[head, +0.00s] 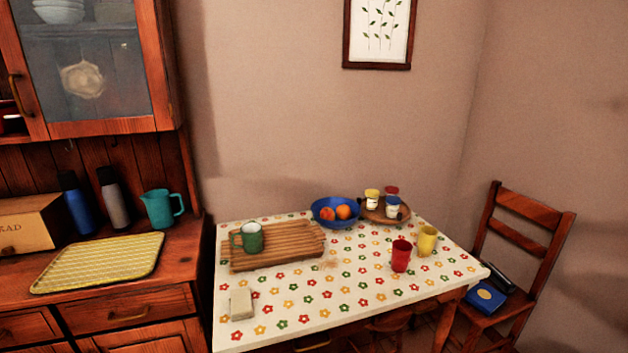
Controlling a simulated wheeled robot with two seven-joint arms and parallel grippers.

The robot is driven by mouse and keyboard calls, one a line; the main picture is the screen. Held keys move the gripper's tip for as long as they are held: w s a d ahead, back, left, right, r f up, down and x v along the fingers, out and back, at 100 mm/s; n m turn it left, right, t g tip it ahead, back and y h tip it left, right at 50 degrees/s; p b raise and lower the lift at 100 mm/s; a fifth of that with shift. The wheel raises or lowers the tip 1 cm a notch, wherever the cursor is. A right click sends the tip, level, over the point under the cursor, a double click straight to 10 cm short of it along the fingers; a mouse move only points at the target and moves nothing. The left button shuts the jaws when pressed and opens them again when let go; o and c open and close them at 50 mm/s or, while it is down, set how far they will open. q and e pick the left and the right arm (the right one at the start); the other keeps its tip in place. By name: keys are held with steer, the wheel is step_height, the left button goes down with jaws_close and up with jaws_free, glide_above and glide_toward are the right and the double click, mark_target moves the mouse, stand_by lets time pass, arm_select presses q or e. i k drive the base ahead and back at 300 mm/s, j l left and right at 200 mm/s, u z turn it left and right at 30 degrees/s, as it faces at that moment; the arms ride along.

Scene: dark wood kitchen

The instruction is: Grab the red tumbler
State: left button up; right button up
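The red tumbler (401,256) stands upright on the table with the flowered cloth (340,297), right of the table's middle. A yellow tumbler (427,241) stands close to its right and slightly behind it. Nothing covers the red tumbler's front. Neither of my grippers shows in the head view.
On the table are a wooden board (285,250) with a green mug (250,238), a blue bowl (325,220) of oranges, a round wooden tray (375,215) with small cups, and a pale block (241,304). A chair (527,240) stands right. The table's front middle is clear.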

mark_target(402, 249)
steer(key=i+l, duration=0.1)
steer(key=l, duration=0.35)
steer(key=i+l, duration=0.1)
steer(key=l, duration=0.35)
steer(key=i+l, duration=0.1)
steer(key=l, duration=0.35)
steer(key=i+l+z, duration=0.1)
steer(key=l, duration=0.35)
steer(key=i+l, duration=0.1)
steer(key=l, duration=0.35)
